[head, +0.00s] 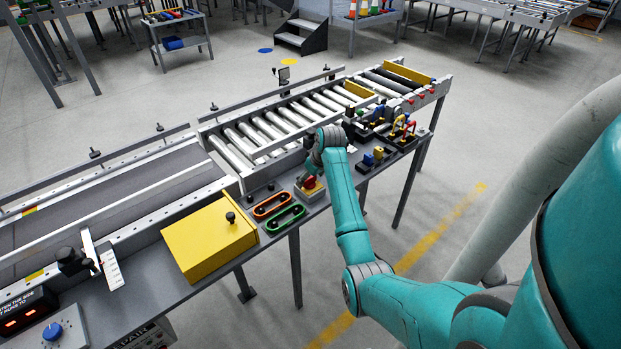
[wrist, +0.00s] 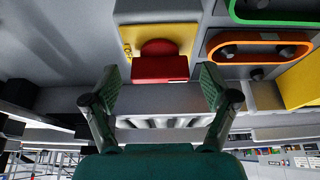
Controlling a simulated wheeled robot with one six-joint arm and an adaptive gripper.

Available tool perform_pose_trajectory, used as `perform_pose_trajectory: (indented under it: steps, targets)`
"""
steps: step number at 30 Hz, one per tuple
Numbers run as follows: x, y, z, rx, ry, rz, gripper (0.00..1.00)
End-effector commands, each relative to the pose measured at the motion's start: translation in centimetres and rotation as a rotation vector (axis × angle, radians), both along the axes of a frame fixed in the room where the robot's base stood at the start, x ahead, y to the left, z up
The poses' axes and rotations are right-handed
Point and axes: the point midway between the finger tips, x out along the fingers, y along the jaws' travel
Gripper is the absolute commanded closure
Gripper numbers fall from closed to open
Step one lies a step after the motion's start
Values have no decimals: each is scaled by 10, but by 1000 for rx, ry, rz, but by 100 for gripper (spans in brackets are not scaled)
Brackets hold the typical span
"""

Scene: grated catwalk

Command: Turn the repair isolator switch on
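The isolator switch is a grey box (head: 311,194) with a yellow plate and a red rotary handle, on the bench beside the roller conveyor. In the wrist view the red handle (wrist: 160,62) stands in front of its yellow plate (wrist: 184,37). My gripper (wrist: 160,80) is open, with one finger on each side of the red handle and visible gaps on both sides. In the head view my gripper (head: 312,174) is just over the switch and partly hides it. Which position the handle marks cannot be told.
An orange oval frame (head: 271,206) and a green oval frame (head: 285,218) lie close to the switch. A yellow box (head: 210,238) stands left of them. Small blue and yellow blocks (head: 373,157) and a black rack of tools (head: 402,133) are to the right. Rollers (head: 270,130) run behind.

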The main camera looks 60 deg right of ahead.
Motion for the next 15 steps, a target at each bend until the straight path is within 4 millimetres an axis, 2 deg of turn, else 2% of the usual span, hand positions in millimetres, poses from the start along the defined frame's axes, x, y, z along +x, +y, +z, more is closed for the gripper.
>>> perform_pose_trajectory:
  steps: [1,6,7,15]
  targets:
    - [0,0,0,0,0,0,27]
    - [0,0,0,0,0,0,70]
    - [0,0,0,0,0,0,74]
    - [0,0,0,0,0,-16,74]
